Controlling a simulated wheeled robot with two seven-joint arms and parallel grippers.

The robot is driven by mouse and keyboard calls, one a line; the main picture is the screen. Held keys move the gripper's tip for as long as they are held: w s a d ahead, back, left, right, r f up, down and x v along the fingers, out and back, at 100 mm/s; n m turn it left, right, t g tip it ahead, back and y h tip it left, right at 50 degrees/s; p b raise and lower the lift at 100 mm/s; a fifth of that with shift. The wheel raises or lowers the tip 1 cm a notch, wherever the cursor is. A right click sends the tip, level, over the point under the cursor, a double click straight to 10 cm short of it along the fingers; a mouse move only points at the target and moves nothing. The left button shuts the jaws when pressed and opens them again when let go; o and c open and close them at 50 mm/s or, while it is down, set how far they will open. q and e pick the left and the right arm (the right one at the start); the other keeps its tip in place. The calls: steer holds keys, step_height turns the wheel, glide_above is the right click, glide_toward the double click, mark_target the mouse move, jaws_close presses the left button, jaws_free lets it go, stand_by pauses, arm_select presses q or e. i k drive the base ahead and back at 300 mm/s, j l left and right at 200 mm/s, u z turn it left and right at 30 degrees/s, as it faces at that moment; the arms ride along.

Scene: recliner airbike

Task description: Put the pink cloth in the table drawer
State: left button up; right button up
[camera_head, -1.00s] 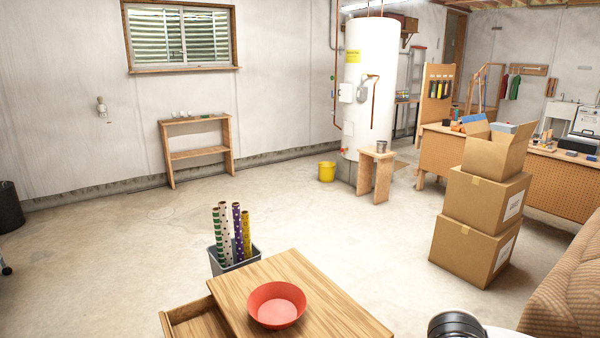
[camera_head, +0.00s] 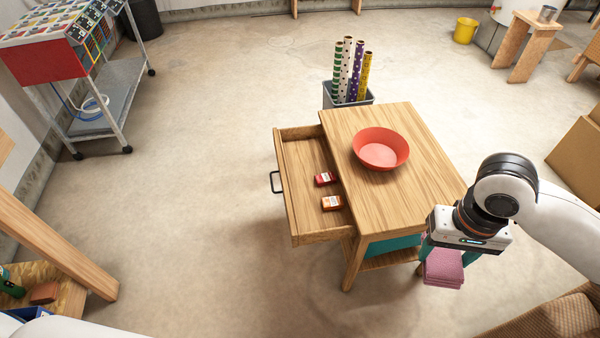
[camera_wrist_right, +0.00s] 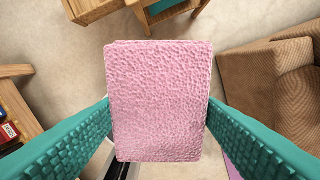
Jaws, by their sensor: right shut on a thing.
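The folded pink cloth (camera_head: 443,268) hangs in my right gripper (camera_head: 450,250), off the right front corner of the wooden table (camera_head: 432,165). In the right wrist view the cloth (camera_wrist_right: 160,100) fills the space between the two teal fingers of the gripper (camera_wrist_right: 158,115), which are shut on its sides. The table drawer (camera_head: 291,180) is pulled out on the table's left side. It holds a red small box (camera_head: 325,179) and an orange small box (camera_head: 332,203), with bare space around them. My left gripper is not in view.
A red bowl (camera_head: 380,149) sits on the tabletop. A grey bin (camera_head: 350,97) with patterned rolls stands behind the table. A brown armchair (camera_head: 560,318) is at the lower right. The floor left of the drawer is clear.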

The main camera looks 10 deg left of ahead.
mark_target(309, 155)
steer(key=i+j+u, duration=0.1)
steer(key=i+u, duration=0.15)
steer(key=u, duration=0.15)
steer(key=i+u, duration=0.25)
steer(key=u, duration=0.15)
steer(key=i+u, duration=0.35)
steer(key=k+l, duration=0.05)
steer(key=k, duration=0.05)
